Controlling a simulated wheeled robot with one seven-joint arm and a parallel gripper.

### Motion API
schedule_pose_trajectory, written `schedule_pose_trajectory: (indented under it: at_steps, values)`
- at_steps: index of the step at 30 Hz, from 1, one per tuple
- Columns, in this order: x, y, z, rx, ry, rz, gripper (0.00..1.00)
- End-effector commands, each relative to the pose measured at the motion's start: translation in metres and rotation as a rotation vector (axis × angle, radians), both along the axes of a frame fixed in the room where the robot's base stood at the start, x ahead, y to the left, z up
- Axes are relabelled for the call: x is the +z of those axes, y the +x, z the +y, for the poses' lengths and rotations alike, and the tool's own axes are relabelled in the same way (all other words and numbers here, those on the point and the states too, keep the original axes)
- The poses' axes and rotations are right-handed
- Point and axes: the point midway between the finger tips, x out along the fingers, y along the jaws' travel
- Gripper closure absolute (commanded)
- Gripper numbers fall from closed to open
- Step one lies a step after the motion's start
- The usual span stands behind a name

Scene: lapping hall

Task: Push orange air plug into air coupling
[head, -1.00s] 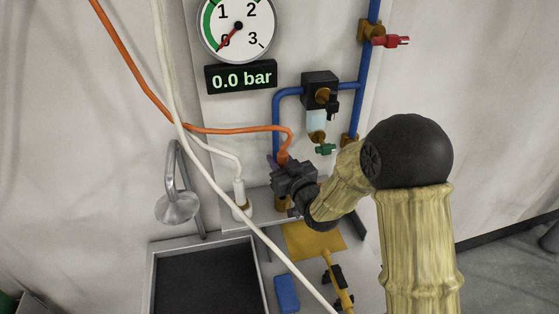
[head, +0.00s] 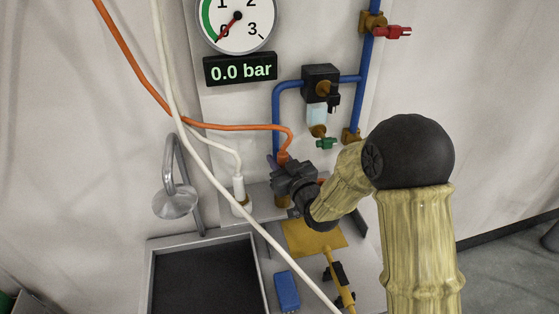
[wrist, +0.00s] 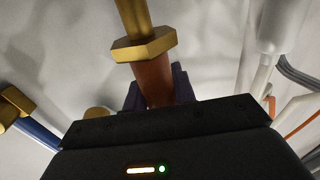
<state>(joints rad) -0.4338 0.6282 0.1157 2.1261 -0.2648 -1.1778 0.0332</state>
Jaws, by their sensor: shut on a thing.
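The orange air plug (head: 283,158) is on the end of an orange hose, which rises out of the top of my gripper (head: 291,178) in the head view. My gripper is shut on the plug. In the wrist view, the orange-brown plug body (wrist: 153,82) sits between my dark fingers (wrist: 157,92). Its end meets the hex collar of the brass air coupling (wrist: 143,46), roughly in line with it. I cannot tell how deep it sits. In the head view the coupling (head: 282,202) shows just below my gripper, partly hidden.
A white plug (head: 239,190) on a white hose stands to the left. A pale hose (head: 230,203) crosses in front. The gauge (head: 237,18) display (head: 240,69) reads 0.0 bar. Blue pipe (head: 361,100) with a red-handled valve (head: 392,32) is at right. A dark-floored tray (head: 152,270) lies below.

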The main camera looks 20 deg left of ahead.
Motion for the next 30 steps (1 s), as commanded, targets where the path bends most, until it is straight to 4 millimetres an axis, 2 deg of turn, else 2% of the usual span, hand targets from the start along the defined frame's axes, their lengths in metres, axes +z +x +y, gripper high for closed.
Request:
schedule_pose_trajectory:
  at_steps: [30]
  values:
    - [-0.02,0.0,0.0,0.0,0.001,-0.001,1.0]
